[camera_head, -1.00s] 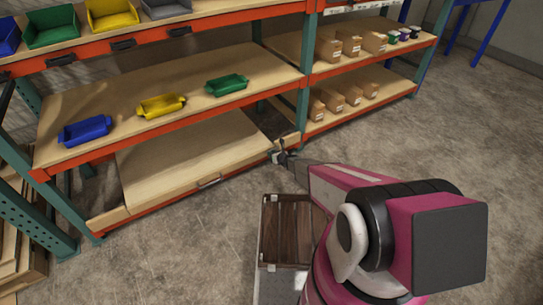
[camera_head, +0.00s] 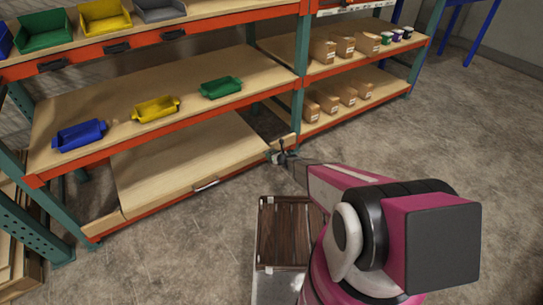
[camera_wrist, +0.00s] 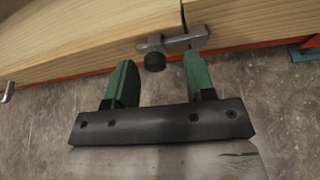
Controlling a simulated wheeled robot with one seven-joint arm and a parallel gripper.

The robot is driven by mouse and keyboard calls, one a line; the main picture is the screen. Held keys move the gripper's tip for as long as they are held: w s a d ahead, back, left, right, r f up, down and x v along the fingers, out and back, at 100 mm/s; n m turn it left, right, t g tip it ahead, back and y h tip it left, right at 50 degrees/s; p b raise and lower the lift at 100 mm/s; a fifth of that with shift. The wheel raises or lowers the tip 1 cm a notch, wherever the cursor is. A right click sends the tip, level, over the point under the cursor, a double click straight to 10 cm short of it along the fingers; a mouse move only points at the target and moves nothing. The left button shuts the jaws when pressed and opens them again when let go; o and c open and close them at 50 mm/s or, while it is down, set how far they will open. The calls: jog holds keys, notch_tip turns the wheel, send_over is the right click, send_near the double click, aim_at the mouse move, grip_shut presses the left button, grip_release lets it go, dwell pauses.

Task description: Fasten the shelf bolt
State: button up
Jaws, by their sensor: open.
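The shelf bolt (camera_wrist: 172,43) is a grey metal bar on the front edge of the wooden shelf, lying across the seam between two boards. A round black knob (camera_wrist: 154,62) hangs under its left part. My gripper (camera_wrist: 160,70) is open, with two green fingers. The knob shows between the fingertips, nearer the left one. The right fingertip is close to the bar's right end; I cannot tell whether it touches. In the head view my gripper (camera_head: 281,157) is at the lower shelf's front edge and hides most of the bolt. The lower wooden board (camera_head: 175,160) carries a metal handle (camera_head: 206,184).
Blue (camera_head: 80,136), yellow (camera_head: 156,109) and green (camera_head: 221,88) bins stand on the shelf above. A teal rack post (camera_head: 298,105) rises just right of my gripper. Cardboard boxes (camera_head: 346,47) fill the right bay. The concrete floor (camera_head: 490,150) at right is clear.

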jog(key=v, duration=1)
jog(key=shift+r, duration=0.1)
jog(key=s+r+n+g, duration=0.3)
jog(key=s+r+n, duration=0.3)
jog(key=r+n, duration=0.3)
jog(key=s+r+n+g, duration=0.3)
jog(key=s+r+n, duration=0.4)
jog(key=r, duration=0.4)
jog(key=s+d+r+n+g+h, duration=0.4)
jog(key=s+d+r+n+h, duration=0.5)
jog(key=s+d+r+n, duration=0.4)
notch_tip(320, 180, up, 3)
jog(key=shift+s+d+n, duration=0.4)
jog(key=shift+s+d, duration=0.15)
jog(key=shift+s, duration=0.45)
